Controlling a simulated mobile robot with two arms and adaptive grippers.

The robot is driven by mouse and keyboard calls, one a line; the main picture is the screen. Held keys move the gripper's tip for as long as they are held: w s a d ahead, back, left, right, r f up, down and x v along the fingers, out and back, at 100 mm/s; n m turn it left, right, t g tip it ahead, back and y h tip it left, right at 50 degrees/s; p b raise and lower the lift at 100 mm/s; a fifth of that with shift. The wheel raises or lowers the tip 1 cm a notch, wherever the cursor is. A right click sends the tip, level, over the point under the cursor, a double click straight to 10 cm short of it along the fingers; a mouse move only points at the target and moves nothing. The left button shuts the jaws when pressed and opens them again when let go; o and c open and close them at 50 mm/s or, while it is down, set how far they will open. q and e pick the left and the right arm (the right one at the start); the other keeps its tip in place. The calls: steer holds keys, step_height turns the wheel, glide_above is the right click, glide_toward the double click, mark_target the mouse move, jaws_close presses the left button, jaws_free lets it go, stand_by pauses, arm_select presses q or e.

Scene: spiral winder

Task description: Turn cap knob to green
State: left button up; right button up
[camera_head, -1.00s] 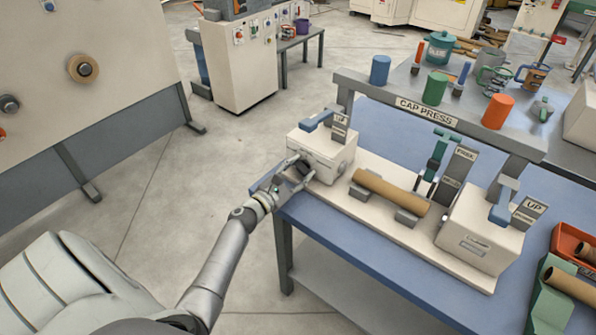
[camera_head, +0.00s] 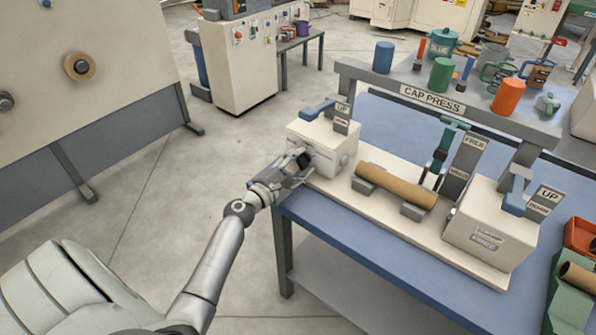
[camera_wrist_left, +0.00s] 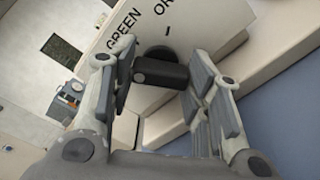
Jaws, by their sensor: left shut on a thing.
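The cap knob (camera_wrist_left: 160,73) is a dark knob with a bar-shaped grip on the pale face of the left press block (camera_head: 318,135). In the left wrist view the word GREEN (camera_wrist_left: 123,30) is printed above and left of it, and a partly cut-off word starting OR stands to the right. My left gripper (camera_head: 301,165) is at the block's left side. Its fingers, also in the left wrist view (camera_wrist_left: 158,62), lie on either side of the knob and are shut on it. Which mark the knob points to is not clear. My right gripper is out of view.
The cap press base (camera_head: 335,190) stands on a blue table (camera_head: 350,252). A brown tube (camera_head: 397,186) lies on its supports, with the right press block (camera_head: 490,232) beyond. Blue, green and orange cylinders stand on the shelf behind. Floor left of the table is open.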

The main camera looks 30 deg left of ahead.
arm_select(q)
steer(key=m+b, duration=0.2)
steer(key=m, duration=0.1)
steer(key=shift+f+m, duration=0.2)
steer(key=shift+m, duration=0.1)
steer(key=shift+r+m+b, duration=0.1)
steer(key=shift+m+b, duration=0.9)
steer(key=shift+m, duration=0.2)
steer(key=o, duration=1)
